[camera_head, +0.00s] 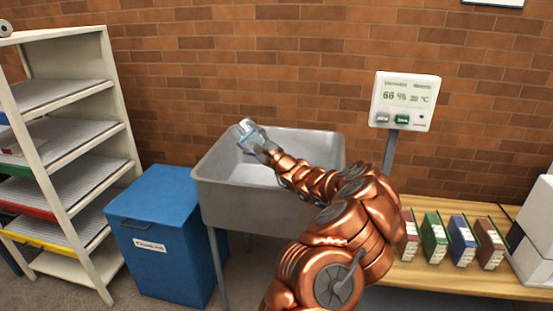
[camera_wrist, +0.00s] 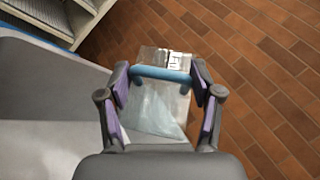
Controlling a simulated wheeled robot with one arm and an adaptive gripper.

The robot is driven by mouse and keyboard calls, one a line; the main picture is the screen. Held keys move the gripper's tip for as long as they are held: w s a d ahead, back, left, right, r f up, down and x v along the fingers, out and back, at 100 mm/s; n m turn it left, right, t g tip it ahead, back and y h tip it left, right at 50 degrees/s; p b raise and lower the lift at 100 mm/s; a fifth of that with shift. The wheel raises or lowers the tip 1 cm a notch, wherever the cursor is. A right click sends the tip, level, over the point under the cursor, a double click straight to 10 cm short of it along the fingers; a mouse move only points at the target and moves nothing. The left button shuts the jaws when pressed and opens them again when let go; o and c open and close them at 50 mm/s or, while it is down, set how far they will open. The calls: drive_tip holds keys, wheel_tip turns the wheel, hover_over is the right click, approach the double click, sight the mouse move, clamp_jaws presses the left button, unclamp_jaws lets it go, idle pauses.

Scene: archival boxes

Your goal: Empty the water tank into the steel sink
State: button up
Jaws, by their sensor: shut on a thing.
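The water tank (camera_wrist: 158,105) is a clear box with a blue band or handle and a small printed label, seen in the wrist view. My gripper (camera_wrist: 160,92) is shut on it, with a finger on each side. In the head view the tank (camera_head: 246,131) is small and looks tilted, above the back left part of the sink. The steel sink (camera_head: 235,206) is a grey basin on legs, left of centre. My arm hides part of its right side. I cannot tell how much water is in the tank.
A blue lidded bin (camera_head: 165,250) stands left of the sink, beside a white shelf rack (camera_head: 120,110). A display panel (camera_head: 404,100) on a post stands to the right. A wooden bench (camera_head: 440,277) holds several coloured archival boxes (camera_head: 435,237). A brick wall is behind.

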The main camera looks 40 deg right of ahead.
drive_tip(key=w+a+f+n+g+b, duration=0.3)
drive_tip(key=a+f+n+g+b, duration=0.2)
drive_tip(key=b, duration=0.7)
drive_tip(key=shift+w+a+f+n, duration=0.15)
drive_tip(key=shift+a+f+n, duration=0.8)
drive_tip(key=shift+f+n, duration=0.8)
drive_tip(key=shift+r+n, duration=0.25)
drive_tip(key=shift+r, duration=0.05)
